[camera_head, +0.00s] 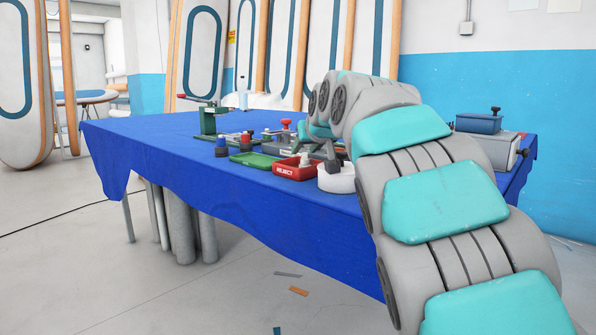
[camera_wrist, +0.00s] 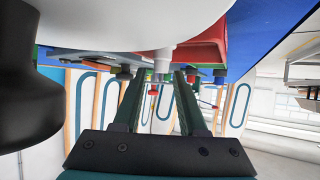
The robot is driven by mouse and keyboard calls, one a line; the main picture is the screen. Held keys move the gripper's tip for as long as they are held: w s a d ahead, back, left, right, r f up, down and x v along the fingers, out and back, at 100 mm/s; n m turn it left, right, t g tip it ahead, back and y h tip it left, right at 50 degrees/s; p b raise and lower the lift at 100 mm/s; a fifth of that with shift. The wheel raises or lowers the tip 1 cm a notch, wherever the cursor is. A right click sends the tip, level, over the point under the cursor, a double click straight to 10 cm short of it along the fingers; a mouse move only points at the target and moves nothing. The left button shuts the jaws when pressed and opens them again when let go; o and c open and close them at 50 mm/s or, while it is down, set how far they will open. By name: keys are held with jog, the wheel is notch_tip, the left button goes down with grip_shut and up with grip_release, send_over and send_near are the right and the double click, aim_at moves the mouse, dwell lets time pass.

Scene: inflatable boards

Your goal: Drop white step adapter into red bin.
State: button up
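The red bin (camera_head: 290,171), marked REJECT, stands near the table's front edge. It also shows upside down at the top right of the wrist view (camera_wrist: 205,38). A small white stepped piece, which looks like the white step adapter (camera_head: 305,159), shows at the bin's right side. In the wrist view the adapter (camera_wrist: 163,60) appears just beyond and between my fingertips. My gripper (camera_head: 325,152) is low over the table, right beside the adapter. Its fingers (camera_wrist: 160,75) stand apart, with narrow gaps seeming to show beside the adapter. I cannot tell whether they touch it.
A white round container (camera_head: 338,181) stands close right of the red bin and fills the top of the wrist view (camera_wrist: 120,20). A green tray (camera_head: 254,160) lies left of the bin. A green stand (camera_head: 208,122) and a blue box (camera_head: 479,123) are farther off. The table's left part is clear.

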jog(key=shift+o, duration=1)
jog(key=v, duration=0.8)
jog(key=shift+f+b, duration=0.1)
jog(key=shift+b, duration=0.25)
